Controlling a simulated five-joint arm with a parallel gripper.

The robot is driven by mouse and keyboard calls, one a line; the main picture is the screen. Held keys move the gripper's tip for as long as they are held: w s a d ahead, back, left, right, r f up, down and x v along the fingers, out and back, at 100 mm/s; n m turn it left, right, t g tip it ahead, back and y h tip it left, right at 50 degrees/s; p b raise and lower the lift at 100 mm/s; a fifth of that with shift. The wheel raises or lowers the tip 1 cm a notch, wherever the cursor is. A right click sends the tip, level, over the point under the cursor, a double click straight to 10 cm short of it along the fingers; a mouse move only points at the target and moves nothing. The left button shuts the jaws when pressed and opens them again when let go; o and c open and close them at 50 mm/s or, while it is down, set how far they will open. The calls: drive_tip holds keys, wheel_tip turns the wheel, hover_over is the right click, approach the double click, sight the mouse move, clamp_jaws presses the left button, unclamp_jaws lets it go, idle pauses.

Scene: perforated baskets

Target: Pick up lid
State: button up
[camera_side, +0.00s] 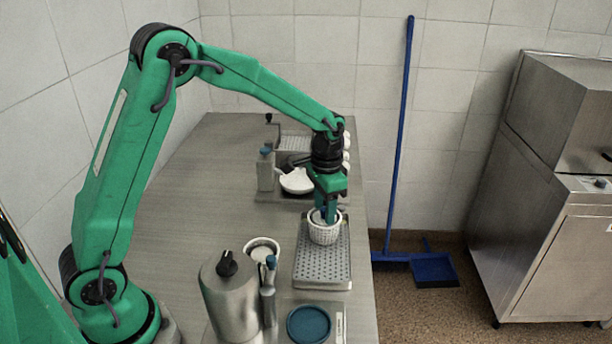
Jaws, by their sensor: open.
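My gripper (328,213) points straight down, with its teal fingers at the mouth of a small white perforated basket (324,233). The basket stands upright on a perforated metal tray (323,272). The fingers are open, and something pale and bluish shows beside them at the basket's mouth; I cannot tell what it is. I cannot make out a lid between the fingers. A round teal disc (309,324), which may be a lid, lies flat at the front edge of the table, away from my gripper. A steel canister (230,300) has a black-knobbed lid (227,263) on top.
A second white basket (262,249) and a bottle (268,292) stand beside the canister. Behind the gripper are a white dish (297,181), a grey bottle (265,170) and a drip tray. The table's (210,190) left part is clear.

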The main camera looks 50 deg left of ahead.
clamp_jaws()
drive_tip(key=shift+r, duration=0.1)
drive_tip(key=shift+r, duration=0.35)
wheel_tip(320, 180, up, 3)
drive_tip(key=shift+r, duration=0.1)
drive_tip(key=s+d+r, duration=0.6)
drive_tip(key=d+r, duration=0.1)
drive_tip(key=d, duration=0.2)
drive_tip(key=shift+s+d, duration=0.2)
drive_tip(key=shift+d, duration=0.2)
